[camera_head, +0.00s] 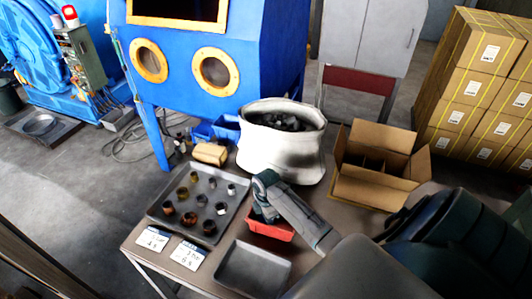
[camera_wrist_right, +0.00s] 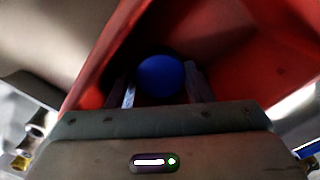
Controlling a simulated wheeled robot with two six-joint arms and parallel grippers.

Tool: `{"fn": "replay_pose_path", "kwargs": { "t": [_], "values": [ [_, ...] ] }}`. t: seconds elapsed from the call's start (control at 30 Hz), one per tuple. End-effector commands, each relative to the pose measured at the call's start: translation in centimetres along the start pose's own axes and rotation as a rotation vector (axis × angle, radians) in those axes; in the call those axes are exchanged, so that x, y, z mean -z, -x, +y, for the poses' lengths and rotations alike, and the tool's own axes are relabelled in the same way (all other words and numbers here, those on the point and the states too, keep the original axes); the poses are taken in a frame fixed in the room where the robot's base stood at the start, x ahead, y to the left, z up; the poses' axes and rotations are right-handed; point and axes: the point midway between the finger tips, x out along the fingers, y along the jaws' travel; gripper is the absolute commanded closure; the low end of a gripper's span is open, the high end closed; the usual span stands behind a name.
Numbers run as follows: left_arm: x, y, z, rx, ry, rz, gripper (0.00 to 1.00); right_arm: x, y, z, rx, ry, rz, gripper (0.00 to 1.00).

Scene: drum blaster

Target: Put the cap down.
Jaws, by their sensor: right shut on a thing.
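My right arm reaches over the small red bin (camera_head: 271,230) in the head view, and its hand is low at the bin. In the right wrist view, my right gripper (camera_wrist_right: 160,92) is shut on a round blue cap (camera_wrist_right: 160,76), held between its two fingers. The red walls of the bin (camera_wrist_right: 85,75) surround the fingers and cap there. I cannot tell whether the cap touches the bin floor, which is dark. In the head view the cap and fingertips are hidden by my own wrist. My left gripper is not in view.
A dark tray (camera_head: 157,206) with several ring-shaped parts lies left of the bin. An empty grey tray (camera_head: 252,268) is in front. A white sack (camera_head: 290,160) and an open cardboard box (camera_head: 370,190) stand behind. Two number cards (camera_head: 187,255) (camera_head: 153,239) lie at the table edge.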

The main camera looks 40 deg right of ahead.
Motion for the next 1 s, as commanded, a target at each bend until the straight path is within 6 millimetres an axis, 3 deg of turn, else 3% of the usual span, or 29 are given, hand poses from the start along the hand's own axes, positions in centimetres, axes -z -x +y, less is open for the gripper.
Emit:
{"fn": "replay_pose_path", "kwargs": {
  "t": [0.07,0.1,0.13,0.4,0.57,1.0],
  "values": [
    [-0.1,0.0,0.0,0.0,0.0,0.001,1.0,0.0,-0.3,0.0,0.001,0.0,0.0,0.77],
    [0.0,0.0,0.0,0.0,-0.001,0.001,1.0,0.0,-0.2,0.0,0.001,0.0,0.0,0.48],
    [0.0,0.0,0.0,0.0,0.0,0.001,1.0,0.0,-0.2,0.0,0.001,0.0,0.0,0.45],
    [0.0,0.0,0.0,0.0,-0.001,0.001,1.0,0.0,-0.1,0.0,0.0,0.0,0.0,0.45],
    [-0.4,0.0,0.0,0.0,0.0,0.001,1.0,0.0,0.9,0.1,-0.002,0.0,0.001,0.45],
    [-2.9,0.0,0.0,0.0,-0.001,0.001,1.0,-0.1,9.7,0.1,-0.005,0.001,-0.001,0.45]
  ]
}}
